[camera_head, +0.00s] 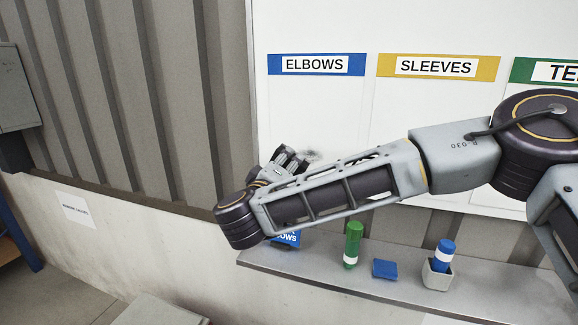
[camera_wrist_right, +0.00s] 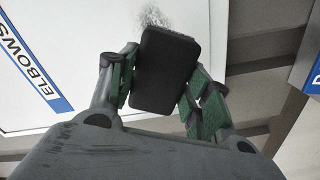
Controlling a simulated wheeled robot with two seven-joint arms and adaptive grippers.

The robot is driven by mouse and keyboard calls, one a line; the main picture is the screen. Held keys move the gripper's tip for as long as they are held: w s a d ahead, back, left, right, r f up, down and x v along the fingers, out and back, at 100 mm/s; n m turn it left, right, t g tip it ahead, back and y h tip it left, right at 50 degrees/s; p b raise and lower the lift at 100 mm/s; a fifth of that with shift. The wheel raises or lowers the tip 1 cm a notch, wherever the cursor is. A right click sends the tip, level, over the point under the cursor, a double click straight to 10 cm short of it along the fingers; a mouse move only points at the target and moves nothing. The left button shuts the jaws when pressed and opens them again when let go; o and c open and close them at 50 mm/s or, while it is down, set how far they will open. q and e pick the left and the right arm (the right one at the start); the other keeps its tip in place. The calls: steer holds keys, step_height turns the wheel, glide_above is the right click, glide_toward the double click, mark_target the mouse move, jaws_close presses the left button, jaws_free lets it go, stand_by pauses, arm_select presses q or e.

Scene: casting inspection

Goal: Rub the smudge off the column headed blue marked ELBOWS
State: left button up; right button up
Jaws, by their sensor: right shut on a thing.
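The blue header marked ELBOWS (camera_head: 316,64) tops the left column of the white board (camera_head: 330,115). A grey smudge (camera_head: 312,155) shows low in that column, partly hidden behind my right gripper (camera_head: 290,158). In the right wrist view the smudge (camera_wrist_right: 154,17) lies just past the far end of a black eraser-like block (camera_wrist_right: 165,70). My right gripper is shut on this block, with one finger on each side. I cannot tell whether the block touches the board. The ELBOWS header also shows in the wrist view (camera_wrist_right: 35,65). My left gripper is out of view.
Yellow SLEEVES (camera_head: 437,67) and green (camera_head: 540,71) headers are to the right. Below the board, a grey shelf (camera_head: 400,287) holds a green marker (camera_head: 353,245), a blue block (camera_head: 385,269), a cup (camera_head: 436,277) with a blue marker (camera_head: 445,252) and a partly hidden blue-labelled thing (camera_head: 288,239).

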steer(key=shift+s+a, duration=0.2)
steer(key=shift+s, duration=0.45)
steer(key=v, duration=0.3)
stand_by(0.4)
steer(key=shift+w, duration=0.1)
stand_by(0.9)
